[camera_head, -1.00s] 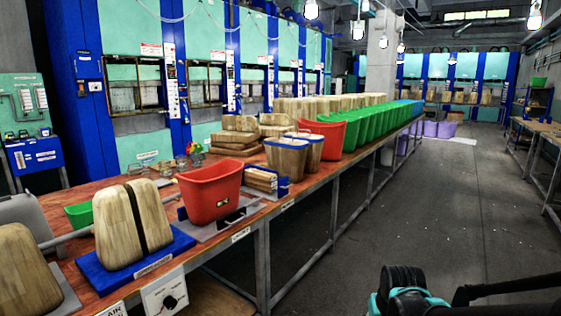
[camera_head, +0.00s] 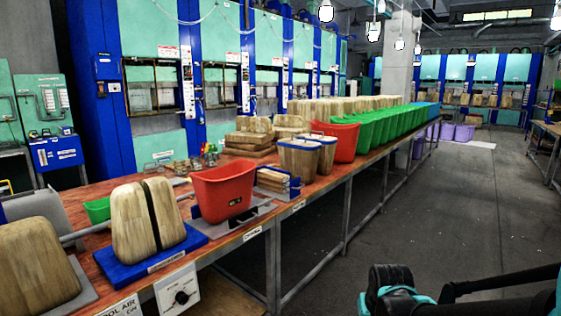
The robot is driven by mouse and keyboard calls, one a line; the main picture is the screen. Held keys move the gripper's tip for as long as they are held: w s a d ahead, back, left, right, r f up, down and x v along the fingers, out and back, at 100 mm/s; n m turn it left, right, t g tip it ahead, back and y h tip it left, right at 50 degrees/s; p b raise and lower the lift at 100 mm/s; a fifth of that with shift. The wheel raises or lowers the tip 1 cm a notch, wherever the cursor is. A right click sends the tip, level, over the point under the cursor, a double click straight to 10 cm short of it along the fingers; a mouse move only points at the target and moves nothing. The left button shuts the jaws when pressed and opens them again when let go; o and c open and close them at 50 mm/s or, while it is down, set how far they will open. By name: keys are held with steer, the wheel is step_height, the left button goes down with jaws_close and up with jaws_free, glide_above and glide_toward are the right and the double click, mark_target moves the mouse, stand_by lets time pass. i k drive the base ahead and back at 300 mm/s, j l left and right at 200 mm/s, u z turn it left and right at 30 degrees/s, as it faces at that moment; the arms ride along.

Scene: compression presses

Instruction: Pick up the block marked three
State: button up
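No mark "three" can be read on any block in view. Wooden blocks stand on the long table (camera_head: 110,187) at the left. A pair of rounded wooden blocks (camera_head: 130,220) stands upright on a blue base, with a dark gap between them. Another wooden block (camera_head: 35,262) is at the lower left, cut by the picture edge. Flat wooden blocks (camera_head: 250,140) are stacked farther back. Small wooden pieces (camera_head: 271,180) sit in a blue-edged holder. Part of my arm shows at the lower right, but my gripper's fingers are out of view.
A red bin (camera_head: 223,190), wooden bins with blue rims (camera_head: 298,158) and a row of green bins (camera_head: 385,124) stand along the table. Blue and teal presses (camera_head: 155,70) line the wall behind. The grey floor (camera_head: 440,220) to the right is clear.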

mark_target(300, 157)
steer(key=i+l+u, duration=0.15)
steer(key=u, duration=0.2)
steer(key=i+l+u, duration=0.45)
steer(key=l, duration=0.25)
steer(key=i+l+u, duration=0.1)
steer(key=i+l, duration=0.15)
steer(key=i+l+u, duration=0.1)
steer(key=l, duration=0.35)
steer(key=i+l+u, duration=0.1)
steer(key=i+l, duration=0.15)
steer(key=i+l+u, duration=0.1)
steer(key=l, duration=0.4)
